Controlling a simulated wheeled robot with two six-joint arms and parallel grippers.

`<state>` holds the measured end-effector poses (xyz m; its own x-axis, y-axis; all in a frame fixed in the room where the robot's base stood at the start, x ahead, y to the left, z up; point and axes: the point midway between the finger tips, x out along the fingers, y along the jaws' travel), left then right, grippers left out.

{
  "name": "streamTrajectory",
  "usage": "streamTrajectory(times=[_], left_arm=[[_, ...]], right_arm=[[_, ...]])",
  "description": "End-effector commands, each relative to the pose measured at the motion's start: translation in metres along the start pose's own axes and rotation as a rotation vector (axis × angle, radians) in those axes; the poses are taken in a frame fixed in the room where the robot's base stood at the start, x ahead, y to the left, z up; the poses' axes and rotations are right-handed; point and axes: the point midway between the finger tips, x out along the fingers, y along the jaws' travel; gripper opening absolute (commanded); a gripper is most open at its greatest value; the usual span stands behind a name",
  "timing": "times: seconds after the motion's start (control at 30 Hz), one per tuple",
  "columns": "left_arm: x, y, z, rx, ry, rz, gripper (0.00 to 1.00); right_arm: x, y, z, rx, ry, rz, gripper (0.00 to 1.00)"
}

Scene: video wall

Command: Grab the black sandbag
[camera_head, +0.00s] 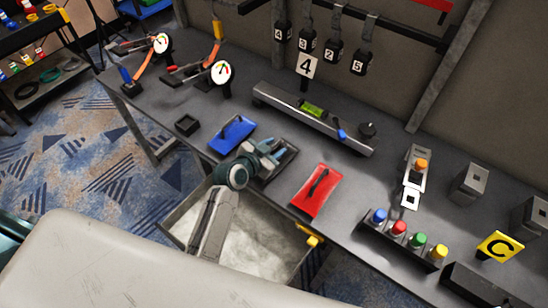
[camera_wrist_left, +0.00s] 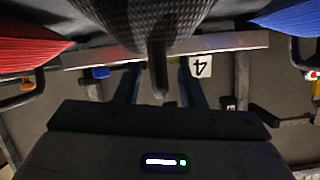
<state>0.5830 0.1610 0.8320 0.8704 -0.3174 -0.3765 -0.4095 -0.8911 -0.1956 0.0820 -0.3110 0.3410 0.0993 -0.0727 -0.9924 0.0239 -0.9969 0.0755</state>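The black sandbag (camera_head: 286,166) lies on the dark table between a blue sandbag (camera_head: 232,133) and a red sandbag (camera_head: 317,190). My left gripper (camera_head: 268,154) is over it and hides much of it in the head view. In the left wrist view the black sandbag (camera_wrist_left: 150,22) fills the top middle, with its handle seen end-on. The fingers of my left gripper (camera_wrist_left: 158,88) stand apart on either side of the handle, with a gap showing on both sides. My right gripper is not in view.
An open grey drawer or bin (camera_head: 262,245) sits below the table edge, under my left arm. A level bar (camera_head: 315,120) lies behind the sandbags. A row of coloured buttons (camera_head: 405,238) is to the right. Gauges (camera_head: 221,73) stand at the left.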

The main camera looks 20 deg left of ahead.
Motion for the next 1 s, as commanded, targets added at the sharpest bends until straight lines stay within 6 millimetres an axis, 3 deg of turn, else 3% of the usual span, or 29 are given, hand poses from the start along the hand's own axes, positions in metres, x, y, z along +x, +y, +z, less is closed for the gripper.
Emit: streamTrajectory(times=[0.17,0.37,1.0], left_arm=[[0.0004,0.0001,0.0004,0.000,0.000,0.000,0.36],[0.0002,0.0001,0.0004,0.000,0.000,0.000,0.01],[0.0002,0.0001,0.0005,-0.001,0.000,0.000,0.00]], right_arm=[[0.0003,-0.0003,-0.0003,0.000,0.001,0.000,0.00],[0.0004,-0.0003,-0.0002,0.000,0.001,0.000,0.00],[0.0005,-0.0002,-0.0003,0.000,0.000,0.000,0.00]])
